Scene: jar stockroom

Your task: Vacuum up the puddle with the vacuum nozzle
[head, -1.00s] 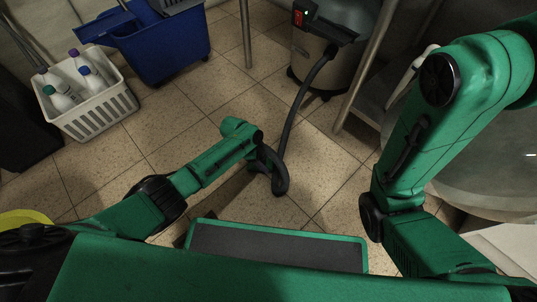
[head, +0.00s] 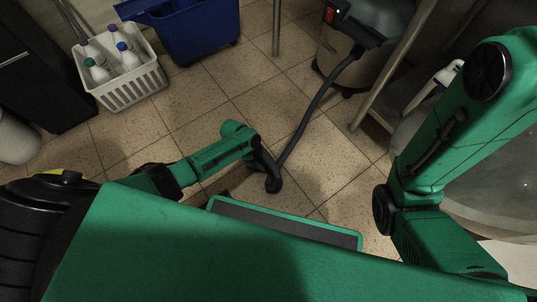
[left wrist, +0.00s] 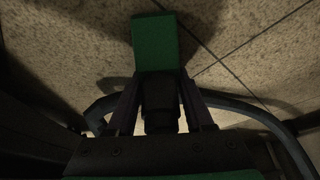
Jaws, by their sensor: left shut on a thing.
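My left gripper (head: 262,160) is low over the tiled floor, in front of my base. It is shut on the black vacuum nozzle (head: 273,185), whose lower end is partly hidden by my gripper and hard to make out. In the left wrist view a dark part of the nozzle (left wrist: 160,103) sits between the fingers, with a green block beyond it. A black hose (head: 318,103) runs from the nozzle up to the vacuum (head: 342,62), which stands at the back right. No puddle can be made out in either view. My right gripper is out of view.
A white crate of bottles (head: 134,88) stands at the back left, beside a blue bucket (head: 198,35). A metal rack leg (head: 385,88) stands right of the vacuum. The tiled floor (head: 215,105) between the crate and the hose is clear.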

